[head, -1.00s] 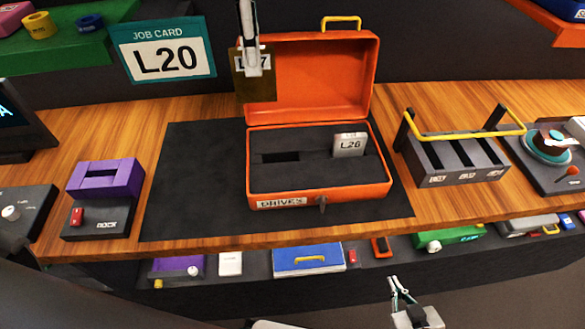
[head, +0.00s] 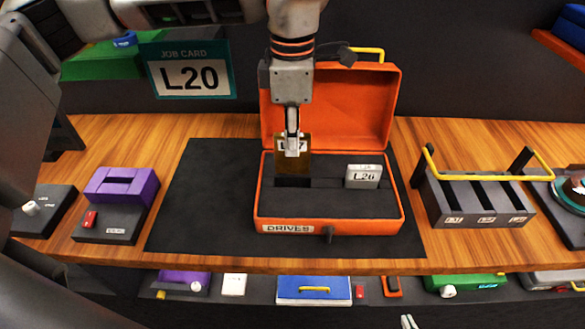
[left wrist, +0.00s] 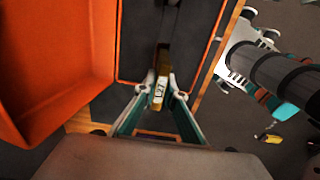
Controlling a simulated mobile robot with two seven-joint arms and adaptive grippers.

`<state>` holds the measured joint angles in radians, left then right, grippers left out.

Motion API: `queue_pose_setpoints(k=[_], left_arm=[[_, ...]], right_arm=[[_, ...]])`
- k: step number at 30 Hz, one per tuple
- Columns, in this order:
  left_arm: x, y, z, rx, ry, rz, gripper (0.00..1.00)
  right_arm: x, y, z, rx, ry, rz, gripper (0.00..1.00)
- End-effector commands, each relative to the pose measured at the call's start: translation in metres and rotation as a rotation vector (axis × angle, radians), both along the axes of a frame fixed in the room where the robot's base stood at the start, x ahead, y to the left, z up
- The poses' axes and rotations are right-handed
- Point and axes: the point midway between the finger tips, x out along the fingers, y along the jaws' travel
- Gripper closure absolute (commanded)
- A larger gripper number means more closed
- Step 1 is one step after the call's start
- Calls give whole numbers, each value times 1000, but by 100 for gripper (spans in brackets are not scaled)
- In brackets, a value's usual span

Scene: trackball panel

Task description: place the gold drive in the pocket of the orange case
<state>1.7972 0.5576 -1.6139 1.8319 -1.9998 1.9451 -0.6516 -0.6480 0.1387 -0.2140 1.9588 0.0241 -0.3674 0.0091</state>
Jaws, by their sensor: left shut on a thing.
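The gold drive (head: 304,164) is upright, its label partly covered by my left gripper (head: 292,147), which is shut on its upper part. In the left wrist view the drive (left wrist: 162,68) sits between the fingertips (left wrist: 162,90). The orange case (head: 350,222) stands open on the dark mat. Its empty left pocket (head: 292,182) shows as a dark slot just under the drive's lower edge. I cannot tell whether the drive's tip is inside it. Only the fingertips of my right gripper (head: 408,322) show at the bottom edge, slightly apart.
A silver drive (head: 363,183) marked L26 stands in the case's right pocket. The raised lid (head: 380,110) is behind the drive. A job card (head: 190,78) reads L20. A purple dock (head: 120,190) is left, a rack with a yellow handle (head: 480,205) right. The mat's left part (head: 205,200) is clear.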

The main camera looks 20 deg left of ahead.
Motion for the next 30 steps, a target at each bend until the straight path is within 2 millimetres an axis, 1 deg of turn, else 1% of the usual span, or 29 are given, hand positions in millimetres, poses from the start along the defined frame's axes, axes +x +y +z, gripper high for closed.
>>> queue_pose_setpoints(k=[1, 3, 6, 11, 13, 19, 21, 30], left_arm=[[0, 0, -11, 0, 3, 0, 100], [-1, 0, -22, 0, 2, -1, 100], [0, 0, -33, 0, 0, 1, 100], [0, 0, -41, 0, 0, 1, 100], [0, 0, -48, 0, 0, 0, 100], [0, 0, -76, 0, 0, 1, 100], [0, 0, -80, -1, 0, 1, 100], [0, 0, -82, 0, -1, 1, 100]], right_arm=[[0, 0, 1, 0, 1, 0, 100], [0, 0, 1, 0, 1, 0, 100], [0, 0, 2, 0, 1, 0, 100], [0, 0, 2, -1, 0, -1, 100], [0, -1, 3, 0, -1, -1, 100], [1, -1, 7, 1, -5, -1, 100], [2, -1, 8, 0, -6, -2, 100], [2, -1, 6, 0, -6, -2, 100]])
